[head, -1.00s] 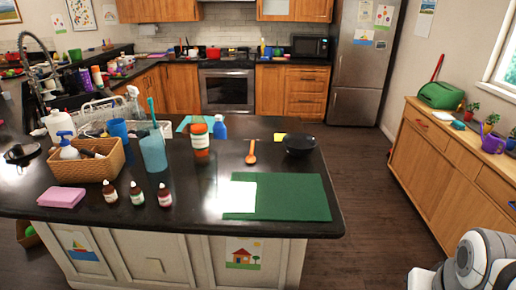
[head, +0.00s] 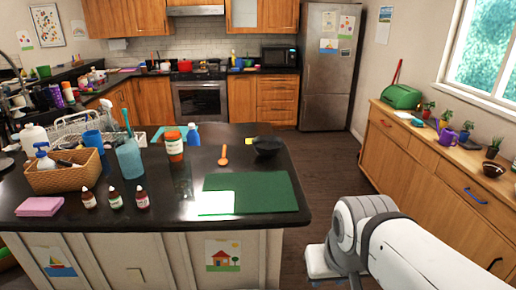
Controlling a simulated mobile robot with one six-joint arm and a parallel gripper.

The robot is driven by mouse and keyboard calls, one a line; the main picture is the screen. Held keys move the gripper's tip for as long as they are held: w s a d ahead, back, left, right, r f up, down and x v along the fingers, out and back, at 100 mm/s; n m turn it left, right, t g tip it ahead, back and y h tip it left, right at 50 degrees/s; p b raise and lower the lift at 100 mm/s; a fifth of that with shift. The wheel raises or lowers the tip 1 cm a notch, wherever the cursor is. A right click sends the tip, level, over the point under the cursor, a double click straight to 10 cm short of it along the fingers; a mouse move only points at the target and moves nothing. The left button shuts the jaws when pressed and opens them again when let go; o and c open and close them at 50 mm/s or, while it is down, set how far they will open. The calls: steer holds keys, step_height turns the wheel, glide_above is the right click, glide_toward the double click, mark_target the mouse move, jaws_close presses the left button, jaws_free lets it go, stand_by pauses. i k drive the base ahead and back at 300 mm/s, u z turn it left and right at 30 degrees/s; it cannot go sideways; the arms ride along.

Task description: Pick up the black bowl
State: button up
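The black bowl (head: 267,146) sits upright on the dark island counter (head: 262,221), near its right edge, just behind the green mat (head: 250,192). Nothing visible touches it except the counter. It looks empty, though its inside is dark. My white arm shows at the lower right, apart from the counter. My gripper is not in view, so its opening and contents cannot be seen.
Three small dropper bottles (head: 115,198) and a basket (head: 64,174) stand further left. Open floor (head: 335,165) separates the island from the wooden sideboard (head: 425,172) on the right.

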mark_target(267, 146)
steer(key=z, duration=0.05)
steer(key=i, duration=1)
steer(key=u, duration=0.05)
